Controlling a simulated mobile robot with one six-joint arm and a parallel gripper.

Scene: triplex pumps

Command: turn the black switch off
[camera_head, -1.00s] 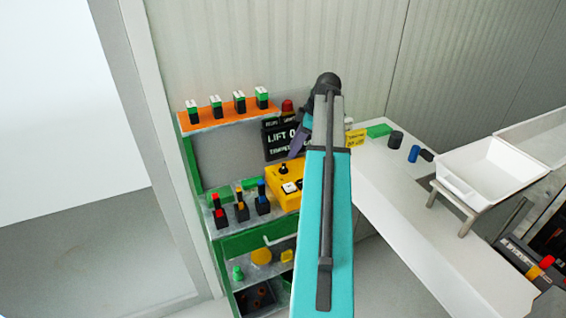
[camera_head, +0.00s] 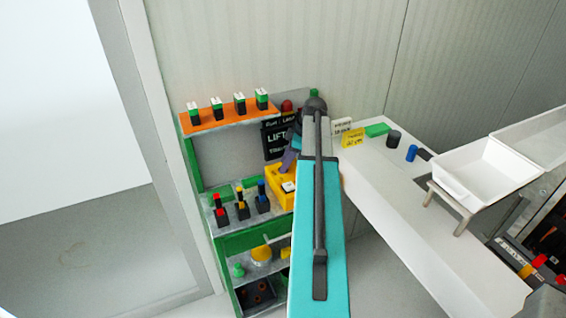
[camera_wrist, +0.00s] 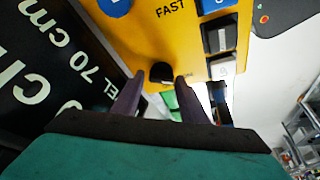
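A yellow control box (camera_head: 280,198) stands on the shelf unit in the head view, partly hidden by my arm. In the wrist view its yellow face (camera_wrist: 180,30) fills the top middle. In the head view my gripper (camera_head: 289,160) is over the box, and the knob is hidden.
The yellow face also has a black-and-white rocker (camera_wrist: 219,35) and a blue button (camera_wrist: 116,6). A black lettered sign (camera_wrist: 50,70) is close on the left. An orange shelf (camera_head: 230,118) with several switches is above; a white counter (camera_head: 400,200) lies right.

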